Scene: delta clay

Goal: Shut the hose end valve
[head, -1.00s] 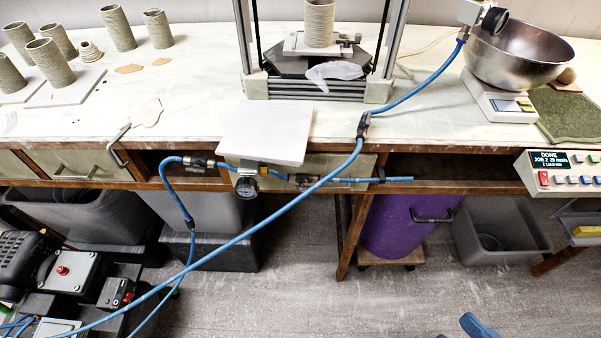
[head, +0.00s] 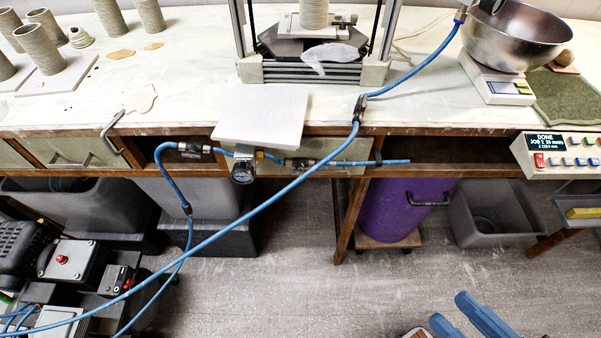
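Blue hose (head: 395,161) runs along the table's front edge and has a free end at the right, held by a dark clip. A small metal valve fitting (head: 298,163) sits in this line, left of the free end. Its handle is too small to read as open or shut. Another dark fitting (head: 193,149) joins the line farther left, beside a round pressure gauge (head: 243,172). My gripper (head: 450,309) shows at the bottom right as two blue fingers with a gap between them. It looks open and empty, well below and right of the fittings, apart from them.
A second blue hose (head: 285,190) crosses diagonally in front of the table edge, up to a black fitting (head: 360,106). A white board (head: 262,117) overhangs the edge above the gauge. A purple bin (head: 400,215) stands underneath. The floor (head: 300,270) in the middle is clear.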

